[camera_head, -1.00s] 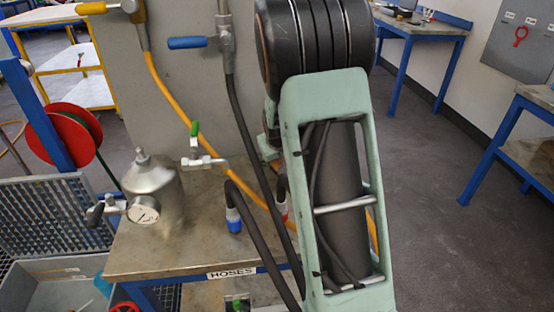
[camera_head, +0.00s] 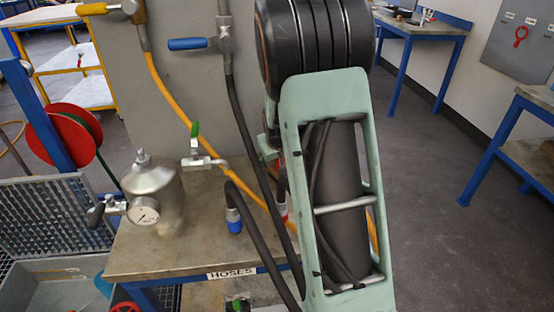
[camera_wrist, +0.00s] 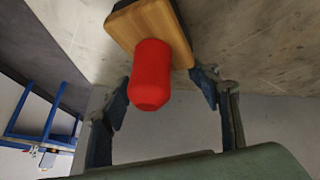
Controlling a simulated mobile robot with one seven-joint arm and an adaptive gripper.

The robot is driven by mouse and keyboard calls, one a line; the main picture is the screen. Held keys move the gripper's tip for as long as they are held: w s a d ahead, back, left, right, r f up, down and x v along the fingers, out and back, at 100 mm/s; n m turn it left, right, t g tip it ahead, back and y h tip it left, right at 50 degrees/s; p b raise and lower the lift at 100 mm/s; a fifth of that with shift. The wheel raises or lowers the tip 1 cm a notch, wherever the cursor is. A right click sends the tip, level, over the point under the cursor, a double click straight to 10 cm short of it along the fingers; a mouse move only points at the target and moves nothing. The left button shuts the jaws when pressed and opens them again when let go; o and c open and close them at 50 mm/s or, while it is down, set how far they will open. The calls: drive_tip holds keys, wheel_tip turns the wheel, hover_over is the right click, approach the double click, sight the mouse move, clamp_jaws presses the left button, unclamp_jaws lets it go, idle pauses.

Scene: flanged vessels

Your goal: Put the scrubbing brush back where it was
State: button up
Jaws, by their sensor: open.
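The scrubbing brush shows in the wrist view as a wooden block (camera_wrist: 150,30) with a rounded red handle (camera_wrist: 151,75) pointing toward the camera. A dark part shows at the block's upper edge. My gripper (camera_wrist: 162,86) is open, with one finger on each side of the red handle. Gaps show between the handle and both fingers, and I see no contact. A grey worn surface lies beyond the block; whether the brush rests on it is unclear. In the head view my arm hides the gripper, and I cannot make out the brush.
A bench (camera_head: 140,262) labelled HOSES carries a metal vessel (camera_head: 152,190) with a gauge. A dark hose (camera_head: 262,245) with a blue end and a yellow hose (camera_head: 170,95) run close to my arm. A grey bin (camera_head: 55,285) stands left. Floor on the right is clear.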

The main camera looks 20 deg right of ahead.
drive_tip(key=p+v, duration=0.1)
drive_tip(key=v, duration=1.1)
drive_tip(key=shift+r, duration=0.2)
